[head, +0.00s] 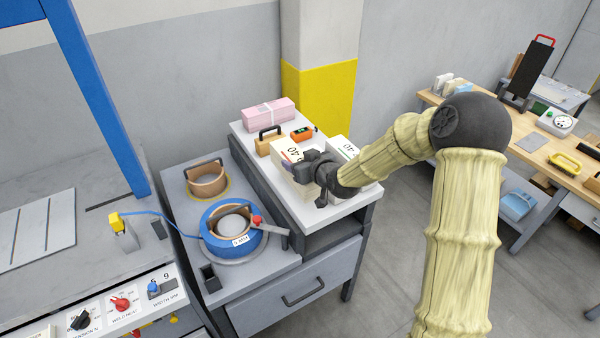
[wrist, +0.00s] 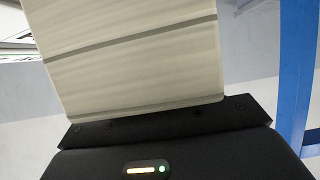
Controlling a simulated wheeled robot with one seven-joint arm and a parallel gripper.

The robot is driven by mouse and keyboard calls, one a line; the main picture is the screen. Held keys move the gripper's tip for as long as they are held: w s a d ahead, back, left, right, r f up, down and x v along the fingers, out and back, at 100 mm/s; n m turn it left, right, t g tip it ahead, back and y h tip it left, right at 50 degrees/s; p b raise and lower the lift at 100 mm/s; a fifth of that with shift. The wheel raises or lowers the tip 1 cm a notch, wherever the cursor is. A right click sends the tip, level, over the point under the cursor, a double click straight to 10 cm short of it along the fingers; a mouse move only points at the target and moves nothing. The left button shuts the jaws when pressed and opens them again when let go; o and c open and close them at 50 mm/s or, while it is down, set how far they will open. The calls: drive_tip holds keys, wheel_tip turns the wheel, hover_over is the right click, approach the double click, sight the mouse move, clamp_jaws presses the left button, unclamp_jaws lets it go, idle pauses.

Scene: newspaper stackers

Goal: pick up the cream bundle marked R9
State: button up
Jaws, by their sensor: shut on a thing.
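A cream bundle (head: 290,157) is at the white-topped stand, with dark print on its top that looks like 40. My gripper (head: 312,172) is shut on a cream bundle at its near side. In the wrist view, the cream bundle's layered side (wrist: 135,60) fills the upper middle, right against the black gripper body (wrist: 170,125). No R9 mark is readable, and I cannot tell whether the bundle is clear of the stand. A second pale bundle (head: 346,148) with a green stripe and similar print is just right of my gripper, partly hidden by the arm.
A pink tied bundle (head: 268,112), a wood block with a black handle (head: 268,143) and an orange device (head: 302,134) are behind on the stand (head: 335,209). A blue strap reel (head: 233,232) is at the left. A yellow-white pillar (head: 325,95) rises behind.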

wheel_tip(320, 180, up, 3)
drive_tip(key=shift+r, duration=0.15)
drive_tip(key=shift+w, duration=0.15)
idle(0.5)
